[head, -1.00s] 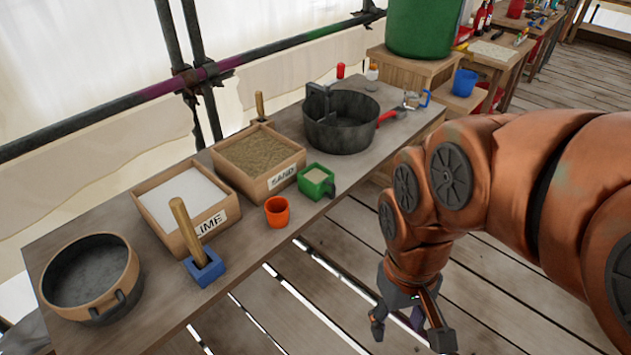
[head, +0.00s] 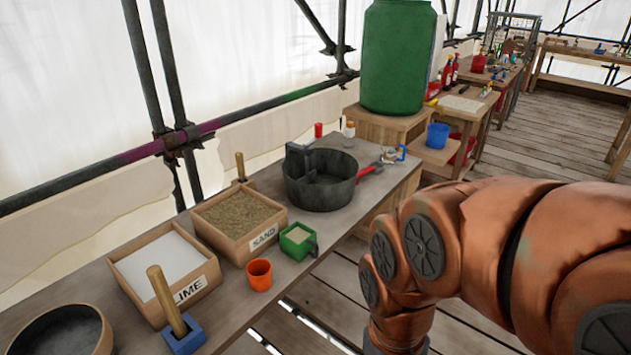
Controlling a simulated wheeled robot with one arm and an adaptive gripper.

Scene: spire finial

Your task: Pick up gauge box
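A small green open-topped box (head: 296,242) with a dark side handle and pale sandy fill stands near the bench's front edge. It looks like the gauge box, but no label shows on it. A blue block (head: 184,336) with a wooden handle stands lower left, by the lime box. My gripper is out of view below the bottom edge; only my copper-coloured arm shows at right, beyond the bench's front edge.
The bench (head: 238,316) also holds an orange cup (head: 259,276), a lime box (head: 203,291), a sand box (head: 257,250), a round dark pan (head: 321,190) and a round tub (head: 103,343). A green barrel (head: 398,60) stands beyond. Plank floor (head: 330,290) lies right of the bench.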

